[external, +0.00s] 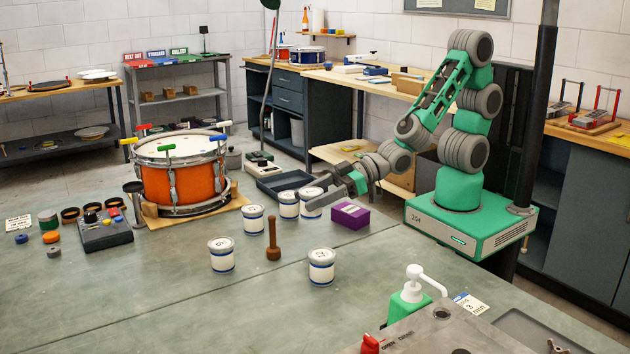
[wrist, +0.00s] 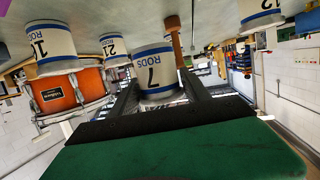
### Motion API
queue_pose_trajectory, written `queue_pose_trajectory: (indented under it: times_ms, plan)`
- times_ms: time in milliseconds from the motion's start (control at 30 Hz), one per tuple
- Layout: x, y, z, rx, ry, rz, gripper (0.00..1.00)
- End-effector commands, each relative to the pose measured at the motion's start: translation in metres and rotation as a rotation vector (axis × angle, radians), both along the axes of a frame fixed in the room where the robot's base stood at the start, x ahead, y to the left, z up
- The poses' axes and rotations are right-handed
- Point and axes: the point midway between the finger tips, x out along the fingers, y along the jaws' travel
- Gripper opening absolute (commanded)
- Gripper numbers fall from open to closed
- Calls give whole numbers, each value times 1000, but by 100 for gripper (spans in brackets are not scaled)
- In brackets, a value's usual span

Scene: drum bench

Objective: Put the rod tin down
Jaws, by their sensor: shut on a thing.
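The rod tin (wrist: 153,58) is white with dark blue bands and the label "7 RODS" in the wrist view. My gripper (wrist: 158,84) is shut on it, a dark finger on either side. In the external view my gripper (external: 322,199) is low over the far part of the bench. The held tin (external: 311,191) shows behind a finger there, close beside another white tin (external: 289,206). I cannot tell whether its base touches the bench.
More tins stand on the bench (external: 170,305): one in the middle (external: 252,219), one front left (external: 221,254), one front right (external: 321,267). A brown wooden peg (external: 273,240) stands among them. A purple box (external: 350,215) is right of my gripper; an orange drum (external: 181,175) is left.

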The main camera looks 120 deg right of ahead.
Motion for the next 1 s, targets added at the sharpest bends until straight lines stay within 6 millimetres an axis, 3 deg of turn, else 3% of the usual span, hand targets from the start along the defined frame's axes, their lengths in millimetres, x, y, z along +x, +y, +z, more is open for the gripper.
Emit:
queue_pose_trajectory:
  times_ms: [33, 133, 267, 367, 467, 667, 800, 1000]
  plan:
    - [0, 0, 14, 0, -7, 0, 6]
    - [0, 0, 28, -1, -3, 0, 6]
    - [0, 5, 31, -1, 0, 11, 6]
    - [2, 22, 37, 0, -5, 46, 6]
    - [-3, 52, 41, -1, -4, 109, 6]
    - [-22, 140, 33, 0, 0, 334, 6]
    - [-46, 200, 24, 0, 2, 526, 6]
    - [-76, 254, 20, -2, 0, 743, 6]
